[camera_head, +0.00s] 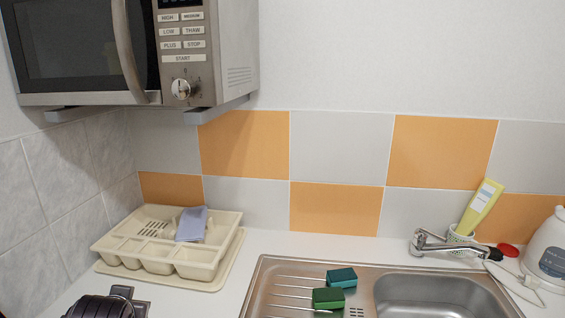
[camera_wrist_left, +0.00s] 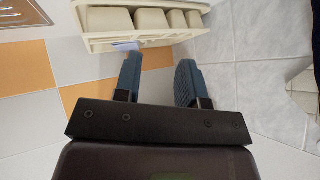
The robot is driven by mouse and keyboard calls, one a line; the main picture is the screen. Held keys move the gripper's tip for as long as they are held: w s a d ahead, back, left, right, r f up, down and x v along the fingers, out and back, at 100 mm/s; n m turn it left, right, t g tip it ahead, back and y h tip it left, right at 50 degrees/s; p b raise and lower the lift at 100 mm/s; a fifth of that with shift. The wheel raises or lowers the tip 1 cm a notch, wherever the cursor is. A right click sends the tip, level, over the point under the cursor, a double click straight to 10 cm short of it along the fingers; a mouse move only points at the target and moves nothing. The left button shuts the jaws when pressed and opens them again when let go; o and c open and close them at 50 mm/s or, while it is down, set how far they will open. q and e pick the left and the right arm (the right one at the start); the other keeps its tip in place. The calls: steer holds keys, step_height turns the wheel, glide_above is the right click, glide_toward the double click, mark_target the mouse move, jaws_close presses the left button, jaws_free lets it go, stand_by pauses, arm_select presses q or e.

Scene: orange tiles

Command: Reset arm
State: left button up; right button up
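My left gripper (camera_wrist_left: 160,78) shows in the left wrist view with its two blue ribbed fingers apart and nothing between them. The beige dish rack (camera_wrist_left: 145,42) is beyond the fingertips in that view. A dark part of my left arm shows at the bottom left of the head view, in front of the dish rack (camera_head: 222,256), with the fingers not clearly visible there. A pale blue-violet item (camera_head: 192,223) lies in the rack, and its edge also shows in the left wrist view (camera_wrist_left: 127,47). My right gripper is in neither view.
A microwave (camera_head: 180,90) hangs on brackets above the rack. A steel sink (camera_head: 440,295) with a tap (camera_head: 437,243) is at the right, with two green sponges (camera_head: 341,277) on its drainer. A cup with a yellow bottle (camera_head: 481,207) and a white kettle (camera_head: 545,250) stand behind.

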arm_select(q)
steer(key=s+f+g+h, duration=0.1)
steer(key=s+f+g, duration=0.1)
steer(key=s+f, duration=0.45)
steer(key=s+d+f+g+h, duration=0.1)
steer(key=s+f, duration=0.2)
steer(key=s, duration=0.6)
steer(key=s+f+g+h, duration=0.1)
steer(key=s+f+g, duration=0.1)
steer(key=s+f, duration=0.45)
steer(key=w+f+m+t, duration=0.1)
steer(key=w+f+t, duration=0.5)
steer(key=f, duration=0.3)
steer(key=shift+d+f+m+t+h, duration=0.2)
steer(key=shift+m+t+h, duration=0.15)
steer(key=shift+t, duration=0.55)
